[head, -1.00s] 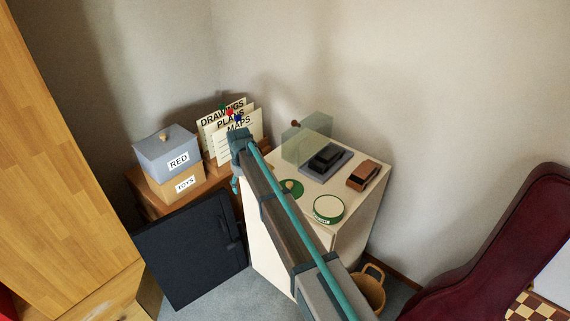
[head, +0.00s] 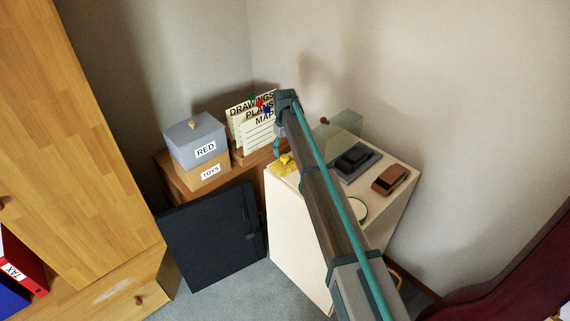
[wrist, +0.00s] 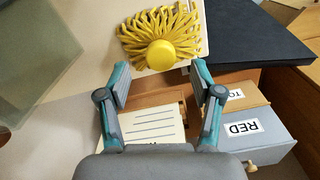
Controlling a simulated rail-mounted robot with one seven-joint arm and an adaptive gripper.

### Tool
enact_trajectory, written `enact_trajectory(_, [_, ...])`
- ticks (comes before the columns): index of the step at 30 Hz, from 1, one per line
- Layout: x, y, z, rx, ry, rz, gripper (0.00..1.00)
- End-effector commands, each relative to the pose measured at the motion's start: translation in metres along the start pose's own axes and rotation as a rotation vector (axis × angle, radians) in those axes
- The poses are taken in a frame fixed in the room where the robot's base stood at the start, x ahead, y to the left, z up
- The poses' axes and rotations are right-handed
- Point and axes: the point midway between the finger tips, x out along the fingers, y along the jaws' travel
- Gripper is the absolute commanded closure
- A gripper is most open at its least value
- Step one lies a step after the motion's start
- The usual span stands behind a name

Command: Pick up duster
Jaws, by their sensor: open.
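The yellow duster (wrist: 160,42), with a fringe of strands around a round knob, lies at the near left corner of the white cabinet top. In the head view the duster (head: 284,166) shows just below the end of my arm. My gripper (wrist: 160,72) is open and empty, its fingers apart. In the wrist view the duster lies beyond the fingertips, its knob in line with the gap between them. In the head view my gripper (head: 277,146) is partly hidden by its own wrist.
On the white cabinet (head: 300,200) stand a clear box (head: 346,121), a dark device on a grey base (head: 354,160) and a brown block (head: 390,180). Beside it are the RED box (head: 195,140), the TOYS box (head: 208,178), upright files (head: 250,125) and a dark panel (head: 212,238).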

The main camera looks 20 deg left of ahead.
Motion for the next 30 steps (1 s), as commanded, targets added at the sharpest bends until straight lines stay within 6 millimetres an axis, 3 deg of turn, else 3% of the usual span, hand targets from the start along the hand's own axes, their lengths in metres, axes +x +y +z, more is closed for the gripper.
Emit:
enact_trajectory(12, [0.044, -0.002, -0.001, 0.000, -0.002, -0.001, 0.35])
enact_trajectory(20, [0.050, -0.001, -0.001, 0.000, 0.000, 0.000, 0.35])
enact_trajectory(30, [0.050, -0.001, -0.001, 0.000, 0.000, 0.000, 0.88])
